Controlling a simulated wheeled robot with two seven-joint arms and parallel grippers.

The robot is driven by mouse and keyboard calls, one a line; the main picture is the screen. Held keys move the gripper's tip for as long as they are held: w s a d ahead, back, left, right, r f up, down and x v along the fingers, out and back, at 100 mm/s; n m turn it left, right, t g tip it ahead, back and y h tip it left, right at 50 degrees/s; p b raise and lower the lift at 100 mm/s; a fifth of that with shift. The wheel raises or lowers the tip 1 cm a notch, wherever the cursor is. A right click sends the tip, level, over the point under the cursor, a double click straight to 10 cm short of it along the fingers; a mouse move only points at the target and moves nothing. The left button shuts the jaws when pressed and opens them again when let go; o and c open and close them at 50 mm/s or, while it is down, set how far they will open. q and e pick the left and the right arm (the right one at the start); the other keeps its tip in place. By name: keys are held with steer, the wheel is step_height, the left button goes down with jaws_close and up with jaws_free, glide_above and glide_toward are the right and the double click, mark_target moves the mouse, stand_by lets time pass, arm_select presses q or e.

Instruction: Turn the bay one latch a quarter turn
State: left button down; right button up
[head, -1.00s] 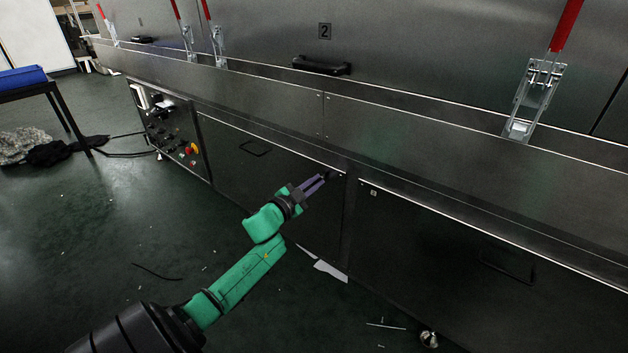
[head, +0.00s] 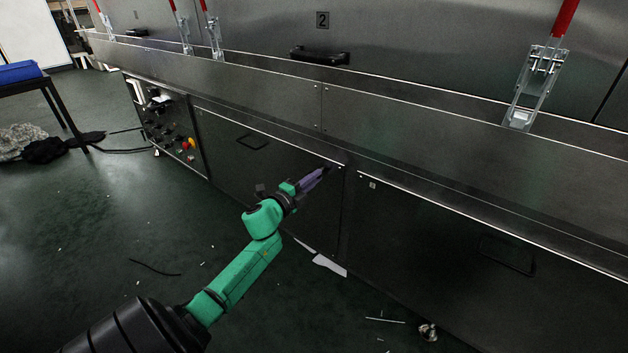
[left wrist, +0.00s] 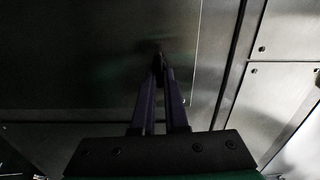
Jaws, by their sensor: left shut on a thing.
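The latch (head: 330,167) is a small dark piece near the upper right corner of the left dark lower panel (head: 270,155). My left gripper (head: 325,170) reaches it from the lower left, its purple fingers closed together on it. In the left wrist view the two fingers (left wrist: 160,62) converge on the dark latch (left wrist: 159,47), which is mostly hidden by the tips and shadow. I cannot tell the angle of the latch. My right gripper is not in view.
A steel ledge (head: 420,115) runs above the panels, with red-handled clamps (head: 535,85) over it. A control box (head: 165,125) with knobs stands to the left. A white scrap (head: 330,265) and small debris lie on the green floor. Open floor is at the left.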

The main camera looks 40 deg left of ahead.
arm_select(q)
steer(key=shift+f+m, duration=0.1)
steer(key=shift+m, duration=0.3)
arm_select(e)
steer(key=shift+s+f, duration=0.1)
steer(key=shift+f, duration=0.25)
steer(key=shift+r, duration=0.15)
arm_select(q)
steer(key=c, duration=0.9)
jaws_free()
steer(key=shift+c, duration=0.2)
steer(key=s+p, duration=0.4)
steer(key=s, duration=1)
steer(key=shift+s+d, duration=0.2)
steer(key=shift+s, duration=0.1)
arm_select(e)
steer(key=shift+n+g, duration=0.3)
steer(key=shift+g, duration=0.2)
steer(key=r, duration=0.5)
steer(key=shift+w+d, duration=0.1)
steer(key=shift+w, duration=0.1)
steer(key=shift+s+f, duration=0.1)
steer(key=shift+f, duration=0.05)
